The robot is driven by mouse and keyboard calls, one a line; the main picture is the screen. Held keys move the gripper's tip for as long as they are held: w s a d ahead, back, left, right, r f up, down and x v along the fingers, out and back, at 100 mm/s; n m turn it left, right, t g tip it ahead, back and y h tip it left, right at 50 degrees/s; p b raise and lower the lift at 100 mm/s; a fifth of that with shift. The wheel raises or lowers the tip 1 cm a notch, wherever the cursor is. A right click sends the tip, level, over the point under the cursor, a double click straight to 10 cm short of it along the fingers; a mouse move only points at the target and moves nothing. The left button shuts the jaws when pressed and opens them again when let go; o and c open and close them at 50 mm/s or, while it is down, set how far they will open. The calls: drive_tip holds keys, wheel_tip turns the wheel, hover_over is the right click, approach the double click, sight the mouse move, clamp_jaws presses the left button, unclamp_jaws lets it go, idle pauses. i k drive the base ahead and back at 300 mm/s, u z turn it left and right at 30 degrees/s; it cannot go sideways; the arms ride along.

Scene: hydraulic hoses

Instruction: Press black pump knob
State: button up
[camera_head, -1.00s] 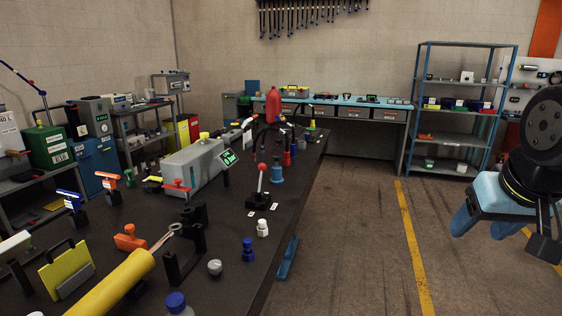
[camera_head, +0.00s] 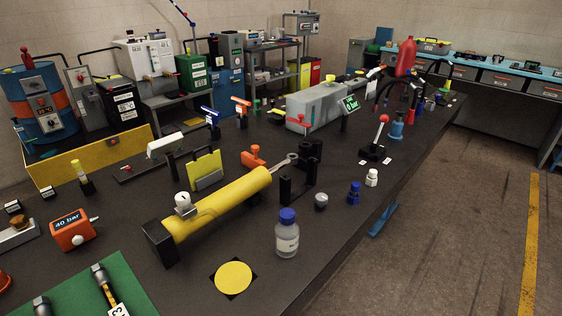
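A grey pump-like box (camera_head: 322,106) stands on the dark bench, right of the middle of the view. A small green-lit display (camera_head: 351,103) reading "0 bar" is at its right end, and a red handle (camera_head: 301,119) is at its front. A lever with a red ball top (camera_head: 383,118) stands on a black base (camera_head: 374,153) in front of it. I cannot clearly make out a black pump knob. My gripper is not in this view.
A yellow cylinder (camera_head: 222,202) lies on the bench (camera_head: 330,270), near a blue-capped bottle (camera_head: 287,238) and a yellow disc (camera_head: 233,278). An orange "40 bar" box (camera_head: 74,229) is at left. Open floor (camera_head: 460,215) lies to the right.

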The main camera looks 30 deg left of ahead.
sight(400, 111)
drive_tip(key=u, duration=1.25)
drive_tip(key=k, duration=0.65)
drive_tip(key=z, duration=0.4)
drive_tip(key=i, duration=0.4)
drive_tip(key=z, duration=0.6)
drive_tip(key=i, duration=1.3)
drive_tip(key=u, duration=0.55)
